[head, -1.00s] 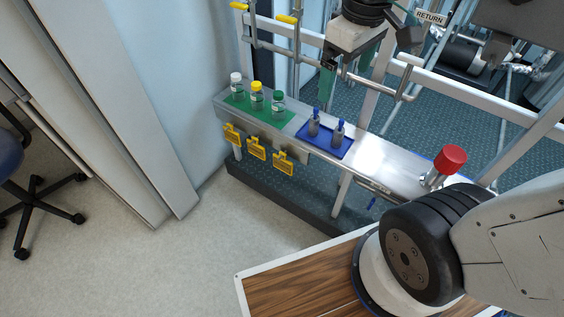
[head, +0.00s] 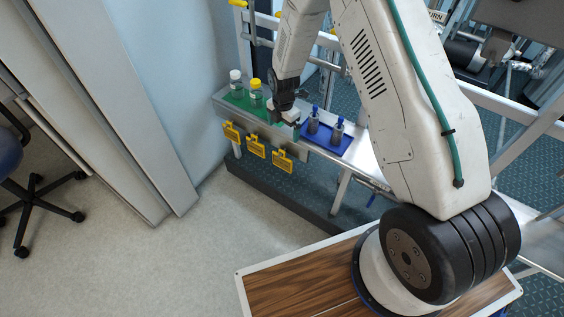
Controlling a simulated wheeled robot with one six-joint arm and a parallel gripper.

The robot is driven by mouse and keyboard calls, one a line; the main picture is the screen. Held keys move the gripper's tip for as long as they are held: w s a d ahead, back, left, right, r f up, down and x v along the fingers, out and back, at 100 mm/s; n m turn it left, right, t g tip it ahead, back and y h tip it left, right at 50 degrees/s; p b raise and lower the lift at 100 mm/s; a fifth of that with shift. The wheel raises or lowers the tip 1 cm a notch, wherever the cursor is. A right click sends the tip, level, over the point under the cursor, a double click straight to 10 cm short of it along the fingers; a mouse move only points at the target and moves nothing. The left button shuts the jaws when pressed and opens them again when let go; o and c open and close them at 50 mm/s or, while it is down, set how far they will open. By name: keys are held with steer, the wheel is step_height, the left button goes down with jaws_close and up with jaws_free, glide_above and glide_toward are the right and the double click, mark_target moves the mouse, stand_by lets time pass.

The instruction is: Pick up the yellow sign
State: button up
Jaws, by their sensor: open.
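Three yellow signs hang in a row on the front edge of the metal shelf: a left one (head: 231,131), a middle one (head: 255,147) and a right one (head: 282,161). The frames do not show which one the task means. My gripper (head: 291,124) is open, over the front part of the shelf, above the right sign and apart from it. My gripper and wrist hide the green-capped bottle seen earlier. The exact gap between the fingers is small and hard to make out.
A white-capped bottle (head: 236,83) and a yellow-capped bottle (head: 256,92) stand on the green mat (head: 233,99). Two blue-topped grey bottles (head: 313,119) stand on the blue tray (head: 345,151). A pipe rail runs behind the shelf. The floor in front is clear.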

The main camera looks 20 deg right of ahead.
mark_target(282, 151)
steer(key=shift+n, duration=0.9)
step_height(282, 151, down, 14)
steer(key=shift+a+r, duration=0.1)
steer(key=shift+a, duration=0.05)
steer(key=shift+c, duration=0.3)
steer(key=c, duration=0.9)
